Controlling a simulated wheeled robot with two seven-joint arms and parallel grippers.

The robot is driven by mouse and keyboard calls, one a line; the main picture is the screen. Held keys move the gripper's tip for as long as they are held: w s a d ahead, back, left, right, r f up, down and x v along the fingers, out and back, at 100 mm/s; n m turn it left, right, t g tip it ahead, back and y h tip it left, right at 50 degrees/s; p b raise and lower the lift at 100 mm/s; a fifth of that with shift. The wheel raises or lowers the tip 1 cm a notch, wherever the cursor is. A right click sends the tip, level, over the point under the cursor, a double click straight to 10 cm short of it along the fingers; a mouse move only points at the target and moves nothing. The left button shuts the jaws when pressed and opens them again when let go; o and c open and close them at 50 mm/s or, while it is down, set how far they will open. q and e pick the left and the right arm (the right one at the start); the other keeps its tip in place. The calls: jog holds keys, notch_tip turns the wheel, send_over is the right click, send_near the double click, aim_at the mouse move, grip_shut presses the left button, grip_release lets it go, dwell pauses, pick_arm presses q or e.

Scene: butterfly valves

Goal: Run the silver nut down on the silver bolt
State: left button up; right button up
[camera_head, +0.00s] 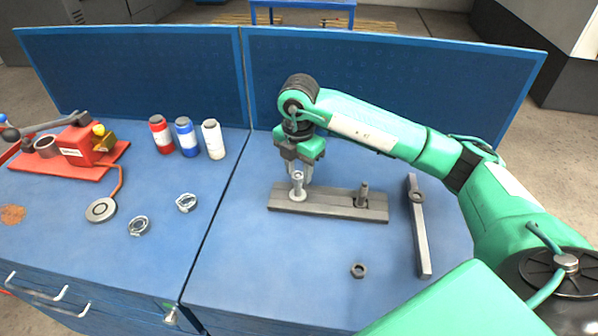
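The silver bolt (298,182) stands upright at the left end of a grey plate. A pale ring, perhaps the silver nut (298,195), sits around its foot; it is too small to be sure. My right gripper (301,172) points down at the top of the silver bolt, with its fingers beside or just behind it. I cannot tell whether the fingers touch the bolt or how far apart they are. My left gripper is not in view.
The grey plate (335,204) also carries a darker bolt (363,192). A dark nut (358,270) lies in front, and a long grey bar (418,230) lies to the right. Three bottles (186,137), two ring clamps and a red fixture (75,148) are at left. Blue panels (390,80) close off the back.

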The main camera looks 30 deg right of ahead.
jog(key=n+b, duration=0.3)
jog(key=n, duration=0.4)
jog(key=shift+f, duration=0.15)
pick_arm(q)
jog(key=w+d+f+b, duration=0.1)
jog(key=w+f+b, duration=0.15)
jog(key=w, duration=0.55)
pick_arm(e)
jog(key=n, duration=0.5)
jog(key=shift+w+a, duration=0.1)
jog(key=shift+a, duration=0.05)
jog(key=n+b, duration=0.3)
jog(key=n, duration=0.4)
jog(key=shift+a+n, duration=0.1)
jog(key=shift+n, duration=0.3)
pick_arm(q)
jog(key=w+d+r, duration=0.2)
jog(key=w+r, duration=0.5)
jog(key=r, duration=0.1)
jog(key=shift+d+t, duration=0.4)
pick_arm(e)
jog(key=shift+c, duration=0.5)
grip_shut()
